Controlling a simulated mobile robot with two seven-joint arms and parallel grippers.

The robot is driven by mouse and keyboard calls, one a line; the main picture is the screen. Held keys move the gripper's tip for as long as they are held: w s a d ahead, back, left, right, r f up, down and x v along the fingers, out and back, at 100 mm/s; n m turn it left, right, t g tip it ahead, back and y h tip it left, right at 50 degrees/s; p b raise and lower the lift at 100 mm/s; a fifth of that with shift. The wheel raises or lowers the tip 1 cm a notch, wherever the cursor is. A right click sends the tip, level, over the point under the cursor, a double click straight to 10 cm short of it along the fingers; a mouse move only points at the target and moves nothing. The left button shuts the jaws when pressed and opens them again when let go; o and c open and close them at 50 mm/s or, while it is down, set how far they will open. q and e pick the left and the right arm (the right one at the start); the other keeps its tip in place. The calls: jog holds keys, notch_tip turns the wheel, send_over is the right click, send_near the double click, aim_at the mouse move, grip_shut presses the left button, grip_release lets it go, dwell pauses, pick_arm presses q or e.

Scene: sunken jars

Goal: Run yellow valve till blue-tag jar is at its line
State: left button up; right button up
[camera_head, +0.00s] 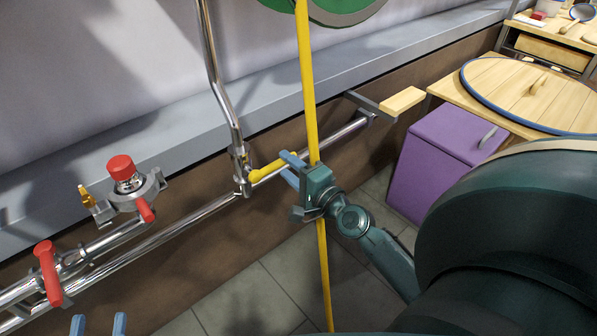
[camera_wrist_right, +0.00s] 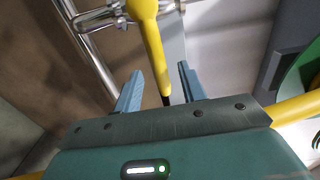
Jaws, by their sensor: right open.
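The yellow valve handle (camera_head: 270,168) sticks out to the right from the metal pipe joint. My right gripper (camera_head: 290,170) is open at the handle's free end. In the right wrist view the handle (camera_wrist_right: 151,45) points down between the two blue fingers (camera_wrist_right: 160,88), with a visible gap to each finger. Only two blue fingertips of my left gripper (camera_head: 99,324) show at the bottom left edge, apart, with nothing seen between them. I see no jar with a blue tag and no level line in either view.
A yellow strip (camera_head: 307,80) runs down from a green wheel (camera_head: 345,8) past my right gripper. Red-handled valves (camera_head: 48,272) sit on the pipes at left. A purple box (camera_head: 440,160) and a blue-rimmed wooden lid (camera_head: 515,88) stand at right. Tiled floor (camera_head: 255,300) lies below.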

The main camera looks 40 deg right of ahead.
jog(key=shift+w, duration=1.4)
jog(key=shift+c, duration=0.3)
